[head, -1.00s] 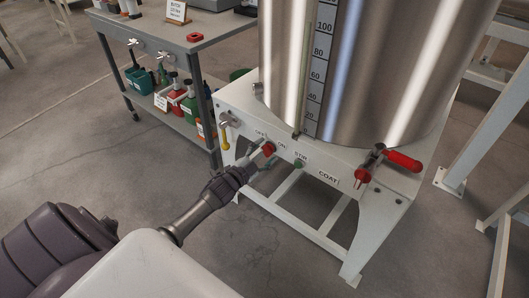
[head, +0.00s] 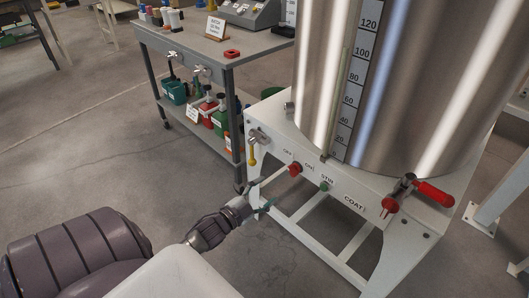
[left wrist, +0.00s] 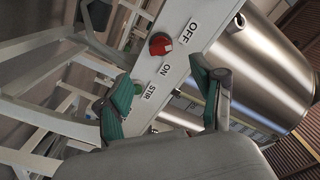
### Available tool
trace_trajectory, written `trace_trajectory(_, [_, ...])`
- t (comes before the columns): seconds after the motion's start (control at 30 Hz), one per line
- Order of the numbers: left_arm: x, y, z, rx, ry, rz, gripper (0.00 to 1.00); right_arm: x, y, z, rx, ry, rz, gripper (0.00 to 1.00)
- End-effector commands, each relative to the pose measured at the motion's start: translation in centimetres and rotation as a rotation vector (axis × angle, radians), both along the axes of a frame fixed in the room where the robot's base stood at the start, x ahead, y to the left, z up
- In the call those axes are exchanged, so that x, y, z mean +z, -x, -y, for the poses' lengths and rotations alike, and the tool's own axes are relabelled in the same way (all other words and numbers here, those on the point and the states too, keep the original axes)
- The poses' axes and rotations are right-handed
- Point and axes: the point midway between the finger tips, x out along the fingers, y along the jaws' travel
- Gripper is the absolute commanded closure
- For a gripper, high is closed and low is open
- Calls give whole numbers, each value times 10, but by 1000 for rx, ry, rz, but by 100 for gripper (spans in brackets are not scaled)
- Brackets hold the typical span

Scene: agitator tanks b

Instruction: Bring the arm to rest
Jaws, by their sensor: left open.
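My left gripper (head: 267,194) is open and empty, in front of the white control panel of the tank stand (head: 355,188). In the left wrist view its two green-padded fingers (left wrist: 162,75) are spread apart, with the panel beyond them. The red knob (head: 295,168) between the OFF and ON labels is just ahead of the fingers and clear of them; it also shows in the left wrist view (left wrist: 160,43). The green STIR button (head: 324,187) sits to its right. My right gripper is in neither view.
The steel tank (head: 420,90) stands on the stand. A red-handled valve (head: 433,192) juts from the stand's front right. A grey cart (head: 205,48) with bottles and containers stands at the back left. The floor at left (head: 90,150) is open.

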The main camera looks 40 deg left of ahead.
Motion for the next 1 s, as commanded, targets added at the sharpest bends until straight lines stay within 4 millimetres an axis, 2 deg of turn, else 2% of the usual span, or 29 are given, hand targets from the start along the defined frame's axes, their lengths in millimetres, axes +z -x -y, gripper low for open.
trace_trajectory(0.57, [-4, 1, 4, 10, 15, -25, 32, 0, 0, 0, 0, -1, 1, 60])
trace_trajectory(0.67, [-20, 5, 18, 45, 62, -118, 32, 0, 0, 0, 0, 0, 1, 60])
trace_trajectory(0.77, [-45, 19, 42, 109, 144, -285, 32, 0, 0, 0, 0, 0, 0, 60])
trace_trajectory(0.9, [-78, 57, 84, 214, 272, -576, 32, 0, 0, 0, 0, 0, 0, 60])
trace_trajectory(1.0, [-91, 86, 109, 271, 333, -742, 32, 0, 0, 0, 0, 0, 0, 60])
